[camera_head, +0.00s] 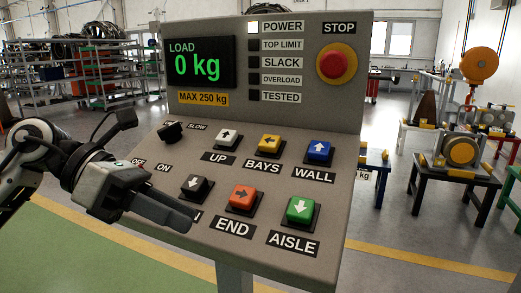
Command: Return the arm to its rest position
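My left gripper (178,213) comes in from the left over the lower left part of the grey control console (270,165). Its dark fingers lie close together with nothing visible between them. They are below the black down-arrow button (194,186) and cover part of its label. I cannot tell whether the fingers touch the panel. The gripper body hides the area near the OFF and ON labels. The display (199,65) reads LOAD 0 kg, and the POWER lamp (253,27) is lit. My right gripper is not in view.
The console carries a red STOP button (337,63), a black knob (171,132), and white, yellow, blue, orange and green (300,209) arrow buttons. Loaded shelving (75,75) stands at the back left. A dark table (460,178) with parts stands right. Open floor lies at the left.

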